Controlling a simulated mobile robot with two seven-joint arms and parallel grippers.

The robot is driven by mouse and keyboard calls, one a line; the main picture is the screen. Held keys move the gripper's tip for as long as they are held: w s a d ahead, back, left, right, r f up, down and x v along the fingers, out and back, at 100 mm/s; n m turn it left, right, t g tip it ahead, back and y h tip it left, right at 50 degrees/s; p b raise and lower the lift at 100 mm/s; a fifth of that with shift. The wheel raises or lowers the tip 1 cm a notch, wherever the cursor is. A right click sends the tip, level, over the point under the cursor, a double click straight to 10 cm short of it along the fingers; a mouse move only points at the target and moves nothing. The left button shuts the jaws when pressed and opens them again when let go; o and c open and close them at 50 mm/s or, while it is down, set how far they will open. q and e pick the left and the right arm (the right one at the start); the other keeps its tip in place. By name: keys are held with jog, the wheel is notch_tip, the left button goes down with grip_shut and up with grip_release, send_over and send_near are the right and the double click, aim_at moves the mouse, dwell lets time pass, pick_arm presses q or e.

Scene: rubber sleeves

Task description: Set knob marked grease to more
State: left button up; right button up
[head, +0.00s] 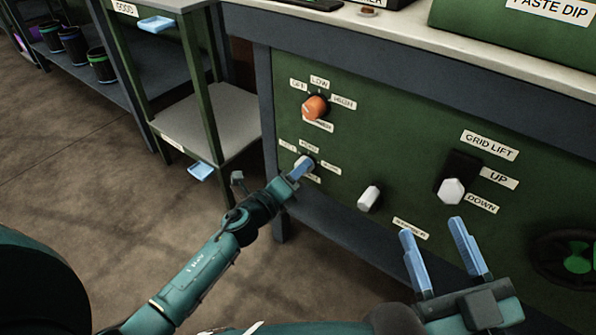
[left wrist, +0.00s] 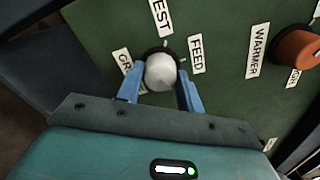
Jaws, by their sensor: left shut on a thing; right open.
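The white knob (left wrist: 160,72) sits on the green panel, between the blue fingers of my left gripper (left wrist: 160,92). The gripper is shut on it. A label starting "GR" (left wrist: 126,70) is beside it, partly covered by a finger. Labels ending "EST" (left wrist: 161,17) and reading FEED (left wrist: 196,54) are around it. In the head view my left gripper (head: 299,170) covers part of the knob, and a small label (head: 331,169) at its right is too small to read. The knob's exact setting cannot be told. My right gripper (head: 440,242) is open and empty before the panel.
An orange WARMER knob (head: 315,107) is above the held knob. Another white knob (head: 369,198) is to its right, then the GRID LIFT lever (head: 452,190) by UP and DOWN labels. A shelf (head: 208,125) stands left of the bench.

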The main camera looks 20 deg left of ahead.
pick_arm(q)
jog(key=o, duration=1)
jog(key=p+v, duration=0.1)
jog(key=v, duration=1.2)
jog(key=shift+s, duration=0.1)
pick_arm(e)
jog(key=shift+s+d+f+h, duration=0.1)
jog(key=shift+f+h, duration=0.15)
jog(key=shift+h, duration=0.25)
